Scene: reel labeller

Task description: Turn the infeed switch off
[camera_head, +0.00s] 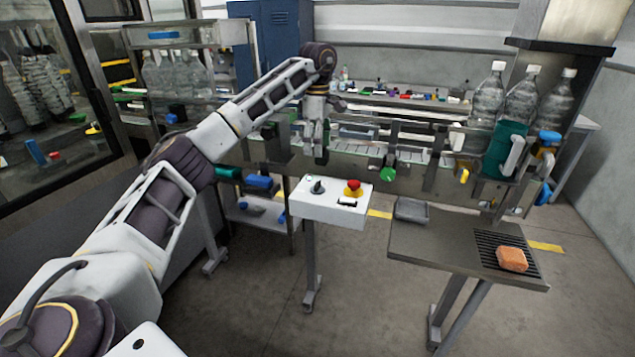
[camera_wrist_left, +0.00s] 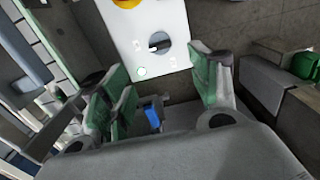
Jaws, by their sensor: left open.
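The white control box (camera_head: 330,212) stands on a post in the middle of the head view. A black rotary knob, the likely infeed switch (camera_head: 317,187), sits on its left part. In the left wrist view the knob (camera_wrist_left: 158,44) is a round grey dial with a dark bar; the marks beside it are too small to read. My left gripper (camera_head: 316,152) is open and empty, above and behind the box, apart from the knob. Its green-padded fingers (camera_wrist_left: 162,68) spread in the left wrist view, with the knob beyond them. My right gripper is not in view.
A red stop button (camera_head: 353,186) on a yellow base sits right of the knob. A bottle conveyor (camera_head: 400,155) runs behind the box. Open floor lies in front.

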